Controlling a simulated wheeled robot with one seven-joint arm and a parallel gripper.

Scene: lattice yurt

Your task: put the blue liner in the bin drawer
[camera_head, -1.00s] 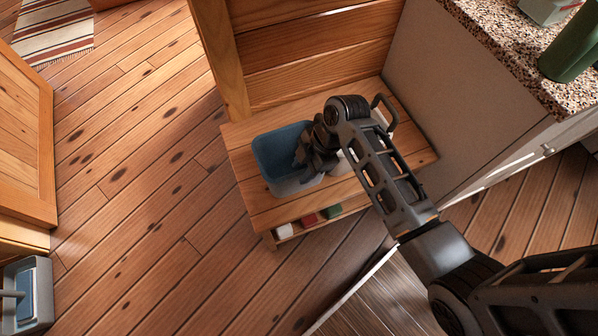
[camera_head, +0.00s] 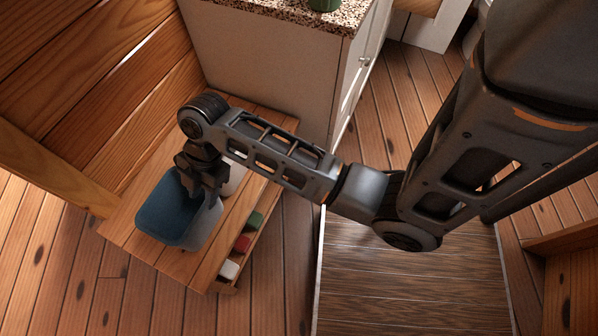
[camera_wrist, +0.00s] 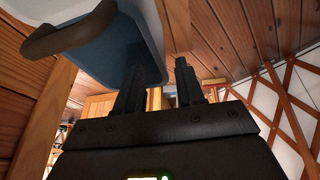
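The blue liner (camera_head: 165,207) is an open tub with a blue inside and a paler grey-blue outer wall. It stands at the left end of the wooden bench in the head view. It also shows close up in the wrist view (camera_wrist: 118,48). My gripper (camera_head: 214,192) is at the liner's rim, on the side facing the white container. In the wrist view, my gripper (camera_wrist: 160,82) has its fingers apart with a visible gap. One finger overlaps the liner's wall, the other stands beside it. Contact is not clear. The bin drawer is not in view.
The wooden bench (camera_head: 140,250) holds a white container (camera_head: 235,175) beside the liner. White (camera_head: 229,268), red (camera_head: 243,243) and green (camera_head: 255,220) items sit on its lower shelf. A speckled counter (camera_head: 290,10) stands behind.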

